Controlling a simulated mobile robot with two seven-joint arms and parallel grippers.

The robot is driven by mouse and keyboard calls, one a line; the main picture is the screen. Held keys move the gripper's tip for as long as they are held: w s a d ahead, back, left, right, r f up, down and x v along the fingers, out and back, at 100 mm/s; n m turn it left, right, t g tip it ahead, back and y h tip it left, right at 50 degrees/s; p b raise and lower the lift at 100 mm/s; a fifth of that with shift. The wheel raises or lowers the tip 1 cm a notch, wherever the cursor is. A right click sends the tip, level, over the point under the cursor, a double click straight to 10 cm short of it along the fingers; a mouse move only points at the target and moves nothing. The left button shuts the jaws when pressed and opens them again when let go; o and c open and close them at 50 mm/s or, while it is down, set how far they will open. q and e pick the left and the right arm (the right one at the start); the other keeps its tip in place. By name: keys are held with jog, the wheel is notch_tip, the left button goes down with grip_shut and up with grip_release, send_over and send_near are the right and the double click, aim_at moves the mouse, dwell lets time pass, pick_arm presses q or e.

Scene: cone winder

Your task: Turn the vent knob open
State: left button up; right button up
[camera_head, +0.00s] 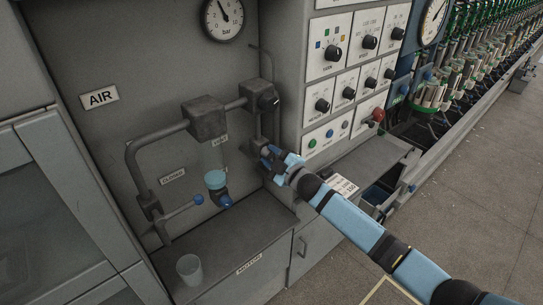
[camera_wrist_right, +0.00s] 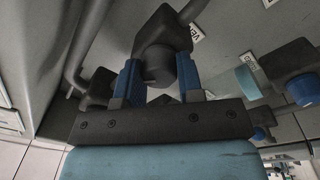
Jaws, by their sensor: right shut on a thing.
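The vent knob (camera_wrist_right: 158,66) is a dark round knob on a dark block, with a partly cut-off label beginning "VE" (camera_wrist_right: 196,32) beside it in the right wrist view. My right gripper (camera_wrist_right: 162,85) has its two blue fingers on either side of the knob, shut on it. The knob's turn angle cannot be read. My left gripper is not in view.
A blue-handled lever (camera_head: 180,209) and a cyan-topped blue fitting (camera_head: 216,182) are left of the gripper. A cup (camera_head: 189,268) stands on the ledge below. A control panel (camera_head: 331,95) with several knobs is close on the right. A gauge (camera_head: 223,17) hangs above.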

jog(key=o, duration=0.9)
jog(key=b+v, duration=0.2)
jog(key=v, duration=1.1)
jog(key=shift+s+d+b, duration=0.25)
jog(key=shift+s+b, duration=0.05)
jog(key=shift+b, duration=0.05)
jog(key=shift+f, duration=0.1)
